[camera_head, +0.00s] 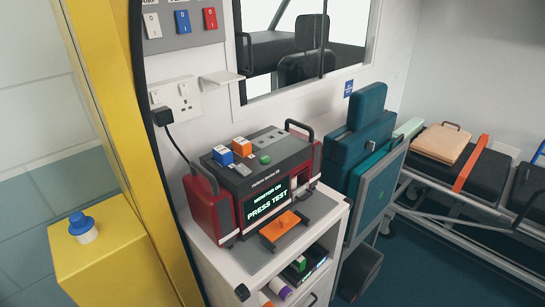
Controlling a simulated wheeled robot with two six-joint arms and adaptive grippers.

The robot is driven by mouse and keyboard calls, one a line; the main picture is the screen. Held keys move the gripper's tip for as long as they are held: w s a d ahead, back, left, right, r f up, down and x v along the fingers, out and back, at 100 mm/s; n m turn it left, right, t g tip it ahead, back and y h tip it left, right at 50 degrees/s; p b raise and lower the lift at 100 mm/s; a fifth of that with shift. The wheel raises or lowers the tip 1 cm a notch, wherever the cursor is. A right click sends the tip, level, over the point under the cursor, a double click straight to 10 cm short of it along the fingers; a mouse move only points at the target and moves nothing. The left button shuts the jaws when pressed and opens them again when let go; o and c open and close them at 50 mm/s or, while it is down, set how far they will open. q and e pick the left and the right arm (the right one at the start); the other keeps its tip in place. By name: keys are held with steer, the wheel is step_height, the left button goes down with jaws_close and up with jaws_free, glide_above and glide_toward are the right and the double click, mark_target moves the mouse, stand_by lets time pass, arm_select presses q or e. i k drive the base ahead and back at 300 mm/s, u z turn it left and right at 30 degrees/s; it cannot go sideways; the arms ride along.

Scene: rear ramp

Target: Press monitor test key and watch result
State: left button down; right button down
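The red and grey monitor (214,206) stands on top of a white cabinet (238,268). Its dark screen (267,204) is lit with green and white text reading "MONITOR ON" and "PRESS TEST". On its top are an orange-and-white block (241,146), a blue-and-white block (222,155) and a green round button (265,159). Which of these is the test key I cannot tell, as their labels are too small. An orange handle-like piece (284,230) sits on a grey plate in front of the screen. Neither of my grippers is in view.
A plug (162,116) in the wall socket has a black cable running to the monitor. A yellow post and box (112,262) with a blue-topped knob (83,228) stand at left. Teal bags (361,137) stand right of the monitor; a stretcher (468,172) is beyond. Dark floor lies at right.

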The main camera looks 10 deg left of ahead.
mark_target(264, 159)
steer(key=z, duration=1.4)
steer(key=i, duration=2.35)
steer(key=u, duration=2.45)
